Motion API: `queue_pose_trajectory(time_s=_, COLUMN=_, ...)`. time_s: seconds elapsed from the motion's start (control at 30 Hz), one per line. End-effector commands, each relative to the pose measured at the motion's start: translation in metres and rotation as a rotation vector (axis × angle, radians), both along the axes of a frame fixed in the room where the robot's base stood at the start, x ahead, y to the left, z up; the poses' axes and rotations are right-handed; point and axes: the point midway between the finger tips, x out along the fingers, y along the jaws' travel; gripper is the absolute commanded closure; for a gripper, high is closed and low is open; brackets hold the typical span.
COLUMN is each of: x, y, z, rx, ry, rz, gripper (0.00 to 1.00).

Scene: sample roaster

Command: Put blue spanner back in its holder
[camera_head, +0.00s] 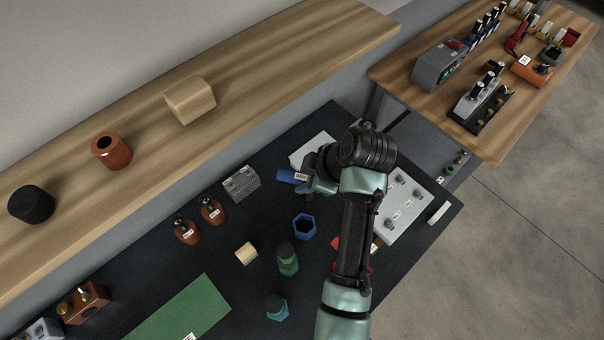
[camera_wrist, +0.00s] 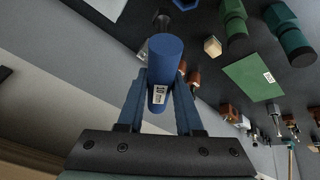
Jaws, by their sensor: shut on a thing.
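My gripper (camera_wrist: 160,92) is shut on a blue cylinder with a white label, which I take to be the blue spanner (camera_wrist: 165,62). In the head view the blue spanner (camera_head: 287,175) sticks out to the left of my gripper (camera_head: 312,181), above the dark bench. It looks tilted. A hollow blue six-sided cup (camera_head: 304,227), apparently its holder, stands empty on the bench, below and a little right of the spanner in the picture. The two are apart. A blue piece at the top edge of the wrist view may be that cup (camera_wrist: 185,4).
A green piece (camera_head: 288,258) and a teal piece (camera_head: 277,308) stand near the cup. A wooden block (camera_head: 246,254), brown pots (camera_head: 212,210) and a grey block (camera_head: 241,183) lie left. Red items are partly hidden by my arm. A green mat (camera_head: 180,312) lies front left.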

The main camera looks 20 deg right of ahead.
Motion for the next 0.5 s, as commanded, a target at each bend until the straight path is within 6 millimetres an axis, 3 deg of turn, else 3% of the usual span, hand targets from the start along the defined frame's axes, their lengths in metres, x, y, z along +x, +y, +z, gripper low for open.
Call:
queue_pose_trajectory(time_s=0.4, x=0.001, y=-0.003, z=0.006, rx=0.123, ry=0.143, rz=-0.001, gripper=1.00)
queue_pose_trajectory(time_s=0.5, x=-0.001, y=-0.002, z=-0.018, rx=0.129, ry=0.156, rz=0.001, gripper=1.00)
